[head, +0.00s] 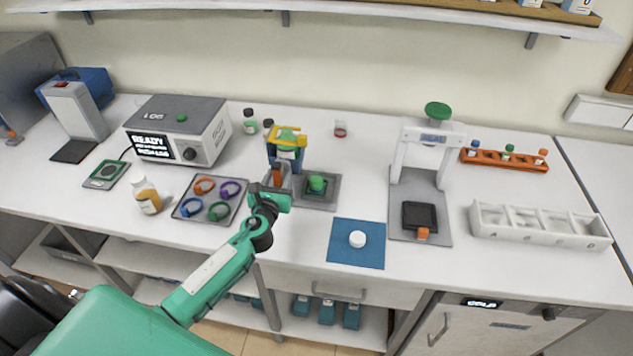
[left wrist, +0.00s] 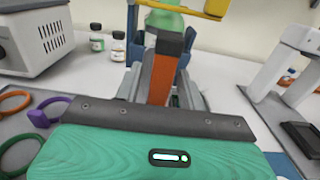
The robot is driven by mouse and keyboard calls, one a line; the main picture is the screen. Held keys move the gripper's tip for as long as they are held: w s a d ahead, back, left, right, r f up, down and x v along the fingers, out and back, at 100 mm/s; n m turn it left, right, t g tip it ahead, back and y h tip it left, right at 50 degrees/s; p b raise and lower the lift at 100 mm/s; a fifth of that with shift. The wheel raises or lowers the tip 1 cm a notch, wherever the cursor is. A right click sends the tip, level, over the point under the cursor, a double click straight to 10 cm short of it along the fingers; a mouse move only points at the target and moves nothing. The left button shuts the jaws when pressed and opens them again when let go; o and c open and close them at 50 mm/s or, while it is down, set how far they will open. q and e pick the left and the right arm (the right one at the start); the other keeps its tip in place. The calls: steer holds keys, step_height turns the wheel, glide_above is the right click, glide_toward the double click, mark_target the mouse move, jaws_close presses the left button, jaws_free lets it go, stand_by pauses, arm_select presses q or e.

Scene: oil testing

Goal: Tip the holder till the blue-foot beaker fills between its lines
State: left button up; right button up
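The holder (head: 286,152), blue with a yellow top bar, stands near the middle of the bench with a green-topped vessel (head: 287,140) in it. The left wrist view shows its yellow bar (left wrist: 205,8) and the green vessel (left wrist: 165,20). An orange handle (head: 277,174) with a dark top rises at its front. My left gripper (head: 274,190) is at this handle; in the left wrist view the orange handle (left wrist: 163,78) stands between its grey fingers. Whether they press on it I cannot tell. I cannot make out a blue-foot beaker. My right gripper is not in view.
A green-topped item (head: 316,184) on a grey plate is right of the holder. A tray of coloured rings (head: 211,211) lies left. A small red-footed glass (head: 340,130) stands behind.

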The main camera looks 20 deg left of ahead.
arm_select(q)
steer(key=shift+s, duration=0.1)
steer(key=v, duration=0.7)
steer(key=shift+s+p, duration=0.4)
steer(key=shift+d, duration=0.1)
